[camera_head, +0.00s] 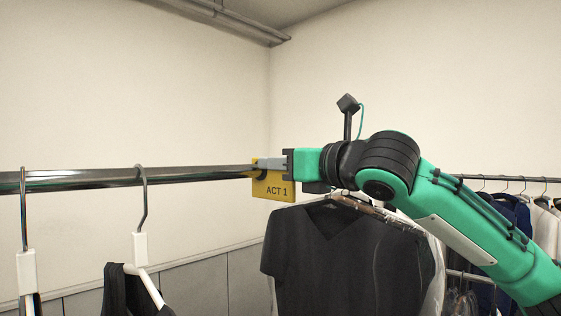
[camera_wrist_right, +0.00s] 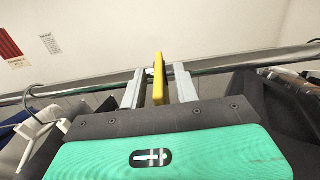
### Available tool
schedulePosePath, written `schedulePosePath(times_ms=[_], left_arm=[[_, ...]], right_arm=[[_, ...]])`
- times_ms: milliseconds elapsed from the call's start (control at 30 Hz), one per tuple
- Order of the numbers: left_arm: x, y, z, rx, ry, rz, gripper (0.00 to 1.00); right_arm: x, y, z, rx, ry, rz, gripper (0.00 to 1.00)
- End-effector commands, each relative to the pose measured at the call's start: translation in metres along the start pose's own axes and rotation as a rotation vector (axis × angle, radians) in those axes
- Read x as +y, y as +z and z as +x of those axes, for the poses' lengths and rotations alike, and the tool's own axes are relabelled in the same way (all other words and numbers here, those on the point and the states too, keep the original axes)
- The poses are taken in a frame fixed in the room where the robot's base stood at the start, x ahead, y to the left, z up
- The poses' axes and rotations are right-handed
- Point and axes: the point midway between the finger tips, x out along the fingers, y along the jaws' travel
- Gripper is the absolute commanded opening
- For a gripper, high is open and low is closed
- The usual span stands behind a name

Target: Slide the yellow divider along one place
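The yellow divider (camera_head: 273,188), marked "ACT 1", hangs on the metal rail (camera_head: 90,178) in the head view. In the right wrist view the divider (camera_wrist_right: 158,80) shows edge-on. My right gripper (camera_head: 270,163) is at the rail by the divider's upper part. In the wrist view its two fingers (camera_wrist_right: 158,74) stand on either side of the divider, with a visible gap on each side, so it is open around it. My left gripper is not in view.
A black T-shirt (camera_head: 330,255) hangs just right of the divider. Another rack of clothes (camera_head: 515,210) stands behind at the right.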

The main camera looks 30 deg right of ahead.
Motion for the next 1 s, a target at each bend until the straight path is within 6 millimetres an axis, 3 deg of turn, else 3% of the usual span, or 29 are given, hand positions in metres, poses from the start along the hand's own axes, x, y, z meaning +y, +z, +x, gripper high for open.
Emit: schedulePosePath(times_ms=[33,167,467,567,1000], left_arm=[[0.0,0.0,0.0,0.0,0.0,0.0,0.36],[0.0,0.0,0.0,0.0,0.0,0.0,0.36],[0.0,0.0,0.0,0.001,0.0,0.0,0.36],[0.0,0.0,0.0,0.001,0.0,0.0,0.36],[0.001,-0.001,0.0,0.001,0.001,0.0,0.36]], right_arm=[[0.0,0.0,0.0,0.0,0.0,0.0,0.27],[0.0,0.0,0.0,0.0,0.0,0.0,0.01],[0.004,0.0,0.0,0.001,0.002,-0.001,0.0],[0.019,0.0,0.001,0.003,0.005,-0.004,0.0],[0.118,0.0,0.001,0.002,0.007,-0.004,0.0]])
